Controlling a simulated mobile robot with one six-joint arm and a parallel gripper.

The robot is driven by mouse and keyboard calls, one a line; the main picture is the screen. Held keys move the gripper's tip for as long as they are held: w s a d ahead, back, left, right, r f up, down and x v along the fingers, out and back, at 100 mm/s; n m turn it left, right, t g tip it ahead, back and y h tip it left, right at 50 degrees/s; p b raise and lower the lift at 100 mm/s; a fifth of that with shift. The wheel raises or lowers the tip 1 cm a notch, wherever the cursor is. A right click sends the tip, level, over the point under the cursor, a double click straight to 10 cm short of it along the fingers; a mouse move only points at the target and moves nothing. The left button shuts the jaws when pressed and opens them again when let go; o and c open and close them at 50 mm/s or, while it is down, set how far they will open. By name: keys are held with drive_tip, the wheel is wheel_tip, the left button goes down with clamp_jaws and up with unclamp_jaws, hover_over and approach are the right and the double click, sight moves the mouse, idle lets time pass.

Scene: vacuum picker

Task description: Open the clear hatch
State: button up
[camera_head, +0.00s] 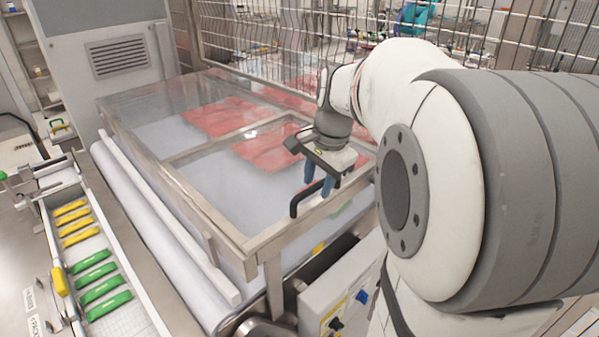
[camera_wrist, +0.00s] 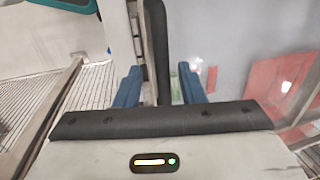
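The clear hatch (camera_head: 215,185) is a see-through panel in a metal frame, lying flat and shut over the machine bed in the head view. Its black bar handle (camera_head: 295,205) stands up from the front edge of the frame. My gripper (camera_head: 318,180) is at this handle, with its two blue fingers pointing down. In the wrist view the black handle (camera_wrist: 157,45) runs between the two spread fingers of my gripper (camera_wrist: 160,87), with gaps visible on both sides. Whether a finger touches the handle cannot be told. The handle's end is hidden behind the gripper body.
Red sheets (camera_head: 268,150) lie under the clear panel. A tray (camera_head: 45,195) with yellow and green packs runs along the left. A control box (camera_head: 345,298) with knobs sits below the front edge. A wire mesh fence (camera_head: 265,40) stands behind the machine.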

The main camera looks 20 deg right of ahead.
drive_tip(key=shift+c, duration=0.5)
clamp_jaws()
